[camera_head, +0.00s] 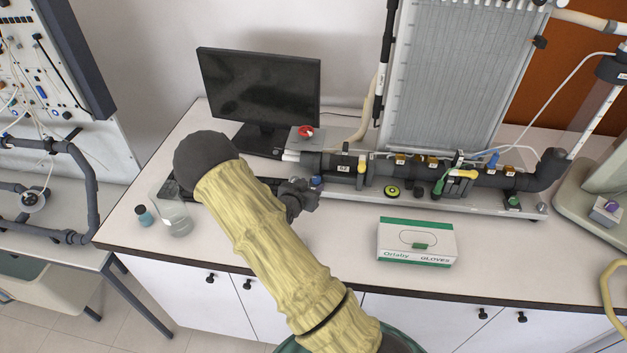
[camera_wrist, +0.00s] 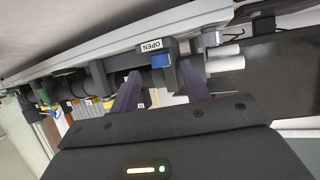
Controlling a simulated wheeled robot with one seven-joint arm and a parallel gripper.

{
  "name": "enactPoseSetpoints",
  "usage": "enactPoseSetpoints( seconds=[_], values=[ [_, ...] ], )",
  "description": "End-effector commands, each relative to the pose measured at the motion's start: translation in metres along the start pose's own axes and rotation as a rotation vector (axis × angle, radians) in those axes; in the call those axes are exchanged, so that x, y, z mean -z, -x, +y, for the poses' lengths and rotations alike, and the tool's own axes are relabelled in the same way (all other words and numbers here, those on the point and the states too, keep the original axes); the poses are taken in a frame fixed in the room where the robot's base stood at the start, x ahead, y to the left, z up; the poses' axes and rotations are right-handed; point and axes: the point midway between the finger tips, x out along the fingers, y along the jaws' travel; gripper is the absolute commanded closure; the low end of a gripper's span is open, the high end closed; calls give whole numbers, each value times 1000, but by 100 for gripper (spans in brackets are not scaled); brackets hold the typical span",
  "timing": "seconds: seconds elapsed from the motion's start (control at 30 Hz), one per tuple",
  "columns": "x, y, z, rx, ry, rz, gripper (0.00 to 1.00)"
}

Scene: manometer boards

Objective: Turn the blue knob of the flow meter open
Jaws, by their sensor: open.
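In the head view a small blue knob (camera_head: 316,181) sits at the left end of the dark pipe (camera_head: 345,165), just beyond my gripper (camera_head: 300,196). In the wrist view my gripper (camera_wrist: 160,72) is open, with its two dark purple fingers apart. The knob appears between the fingertips, slightly beyond them. I cannot tell whether either finger touches it.
A glove box (camera_head: 417,243) lies on the bench right of my arm. A glass beaker (camera_head: 176,218) and a small teal-capped bottle (camera_head: 144,215) stand to the left. A monitor (camera_head: 260,88) is behind. A red knob (camera_head: 305,131) sits on a grey box near the pipe.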

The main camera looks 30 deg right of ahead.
Motion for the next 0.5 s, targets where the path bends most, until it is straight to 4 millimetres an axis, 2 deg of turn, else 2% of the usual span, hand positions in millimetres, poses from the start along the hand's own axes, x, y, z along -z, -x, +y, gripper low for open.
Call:
enactPoseSetpoints(
  seconds=[0.1,0.2,0.5],
  values=[
    [2,-18,0,0,1,1,54],
    [1,-28,0,1,0,1,54],
    [0,-33,0,1,0,0,54]
  ],
)
